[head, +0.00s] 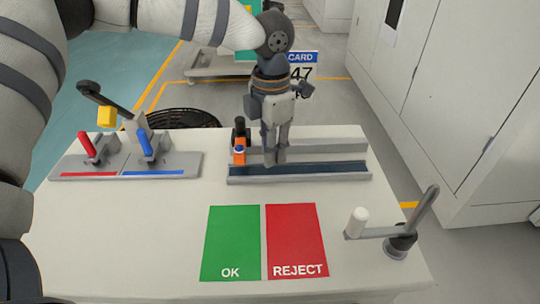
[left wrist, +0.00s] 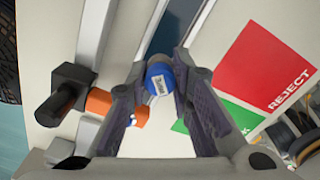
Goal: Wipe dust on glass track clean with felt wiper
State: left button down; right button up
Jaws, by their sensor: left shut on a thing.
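My left gripper (head: 272,156) points down over the grey track station, at the dark glass track (head: 320,171). In the left wrist view its fingers (left wrist: 163,72) are shut on a blue cylinder with a white label (left wrist: 159,82), seemingly the felt wiper's handle. The felt itself is hidden below it. The dark strip of the track (left wrist: 176,28) runs just beyond the fingertips. I cannot make out dust on the glass, nor tell whether the felt touches it. My right gripper is not in view.
An orange cylinder (left wrist: 118,107) on a black block (left wrist: 66,92) stands close beside the fingers. Red (head: 88,145) and blue levers (head: 146,143) stand left. Green OK (head: 231,240) and red REJECT pads (head: 295,240) lie in front. A white-handled crank (head: 358,221) stands right.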

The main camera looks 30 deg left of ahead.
pick_arm(q)
jog(key=shift+d+r, duration=0.1)
jog(key=shift+r, duration=2.6)
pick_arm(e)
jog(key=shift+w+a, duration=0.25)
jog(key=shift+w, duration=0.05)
